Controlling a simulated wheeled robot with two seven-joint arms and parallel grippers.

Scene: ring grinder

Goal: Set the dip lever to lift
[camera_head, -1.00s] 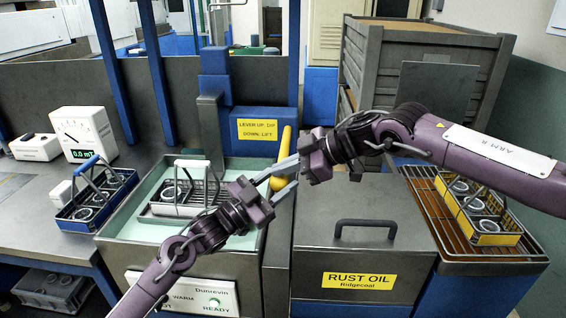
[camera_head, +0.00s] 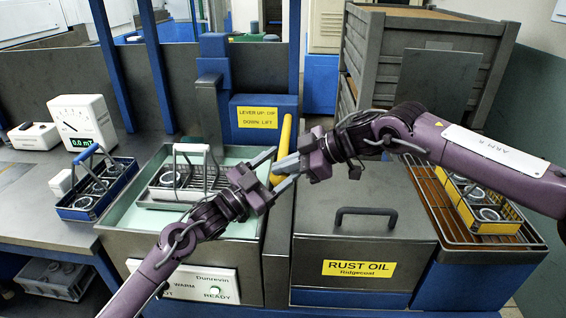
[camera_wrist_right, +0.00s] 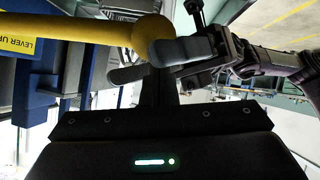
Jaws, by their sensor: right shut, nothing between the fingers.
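The yellow dip lever (camera_head: 287,130) runs from beside the blue housing towards me; I cannot tell whether it is up or down. Its rounded end (camera_wrist_right: 150,34) is large in the right wrist view. A yellow label (camera_head: 258,117) on the housing reads "LEVER UP: DIP, DOWN: LIFT". My left gripper (camera_head: 285,163) is open, its fingers spread near the lever's end. My right gripper (camera_head: 276,167) is shut and empty, its tips by the lever and close to the left fingers. Whether either touches the lever is unclear.
A handled wire basket (camera_head: 170,192) sits in the pale green tank (camera_head: 120,214). A blue basket (camera_head: 75,212) with rings stands left. The rust oil lid (camera_head: 365,245) lies front right, beside a rack (camera_head: 432,205) with a yellow basket (camera_head: 497,227).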

